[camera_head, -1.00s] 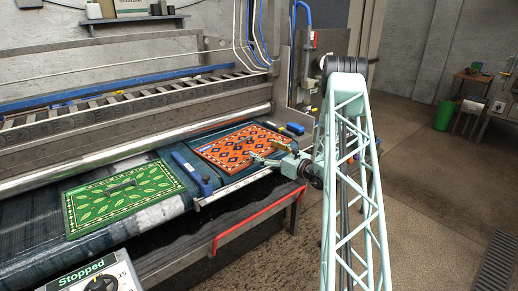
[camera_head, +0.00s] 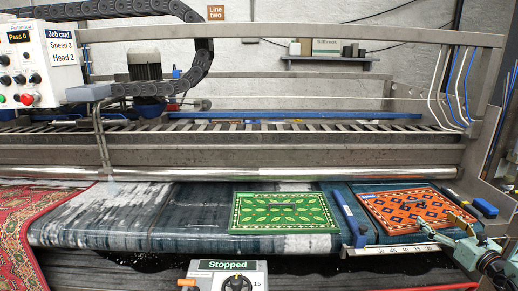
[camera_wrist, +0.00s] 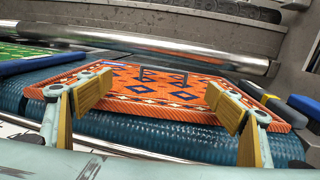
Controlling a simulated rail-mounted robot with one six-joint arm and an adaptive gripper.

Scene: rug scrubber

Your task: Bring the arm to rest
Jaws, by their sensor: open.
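My gripper (camera_head: 462,225) is at the right of the head view, at the front right edge of the orange patterned mat (camera_head: 392,206). In the wrist view my gripper (camera_wrist: 160,106) is open, its two yellow-padded fingers wide apart with nothing between them. The orange mat (camera_wrist: 188,112) lies flat beyond the fingers, with a dark handle (camera_wrist: 163,77) standing on it. Part of my arm is cut off at the right edge of the head view.
A steel roller (camera_head: 250,173) runs behind. A control box (camera_head: 228,272) reading "Stopped" stands in front. A red rug (camera_head: 30,225) hangs at far left.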

